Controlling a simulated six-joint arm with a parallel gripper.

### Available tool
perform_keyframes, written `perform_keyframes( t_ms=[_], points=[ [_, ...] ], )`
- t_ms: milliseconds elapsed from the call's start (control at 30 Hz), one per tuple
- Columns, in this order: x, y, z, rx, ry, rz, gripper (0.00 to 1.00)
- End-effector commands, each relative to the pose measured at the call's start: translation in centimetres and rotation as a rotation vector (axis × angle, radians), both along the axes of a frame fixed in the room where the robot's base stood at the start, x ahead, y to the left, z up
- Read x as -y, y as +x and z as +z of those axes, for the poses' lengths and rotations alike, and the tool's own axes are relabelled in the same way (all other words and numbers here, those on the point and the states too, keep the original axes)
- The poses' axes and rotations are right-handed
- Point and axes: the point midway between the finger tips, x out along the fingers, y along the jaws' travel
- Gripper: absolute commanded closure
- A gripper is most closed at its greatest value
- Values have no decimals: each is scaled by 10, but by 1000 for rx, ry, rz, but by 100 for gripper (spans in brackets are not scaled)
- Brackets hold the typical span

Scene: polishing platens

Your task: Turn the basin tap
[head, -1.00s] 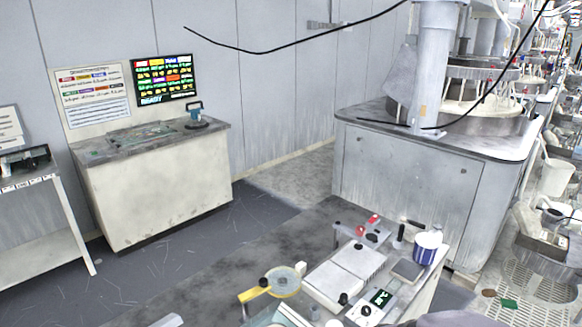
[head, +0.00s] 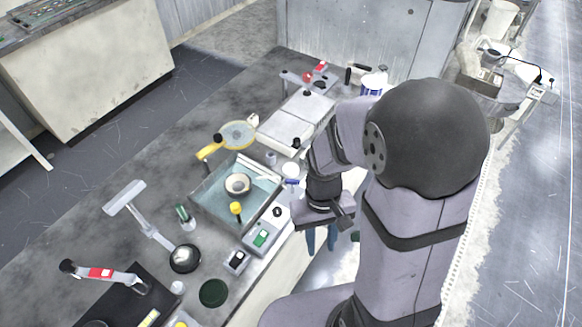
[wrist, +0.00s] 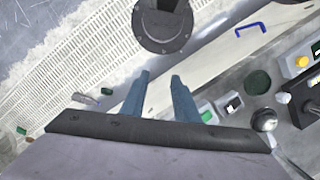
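The basin (head: 208,205) is a shallow square tray with pale teal water, set in the grey bench in the head view. A round pale piece with a dark centre (head: 238,184) sits in it. A yellow-topped knob (head: 236,208) stands at its near edge, and a white and blue fitting (head: 291,172) stands at its right corner. I cannot tell which of these is the tap. My gripper (head: 321,240) hangs right of the basin, past the bench's front edge, apart from both fittings. In the wrist view its two blue fingers (wrist: 160,98) are spread with nothing between them.
Small control boxes (head: 262,238) stand between the basin and the bench's front edge. A yellow-handled round dish (head: 238,135) and pale flat plates (head: 290,122) lie behind. A lamp-like stand (head: 150,225) is at the left. A blue handle (wrist: 250,30) shows in the wrist view.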

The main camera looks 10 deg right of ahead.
Motion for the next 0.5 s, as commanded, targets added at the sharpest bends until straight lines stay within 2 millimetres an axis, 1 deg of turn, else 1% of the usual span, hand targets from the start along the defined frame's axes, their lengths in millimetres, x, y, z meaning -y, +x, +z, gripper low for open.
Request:
perform_keyframes(
  t_ms=[33, 67, 100, 167, 200, 267, 300, 333, 367, 400, 433, 500],
  points=[
    [-3, 20, -7, -5, 0, 7, 72],
    [-4, 33, -10, -3, 0, 10, 72],
    [-6, 52, -13, 4, 0, 16, 72],
    [-9, 80, -18, 17, 6, 47, 72],
    [-11, 99, -20, 31, 13, 86, 72],
    [-14, 128, -20, 55, 26, 166, 72],
    [-16, 148, -18, 76, 36, 230, 72],
    [-17, 163, -15, 94, 43, 287, 72],
    [-18, 179, -10, 117, 49, 350, 72],
    [-19, 200, 1, 150, 56, 442, 72],
    [-20, 213, 10, 174, 59, 512, 72],
    [-21, 233, 27, 208, 65, 667, 72]
  ],
)
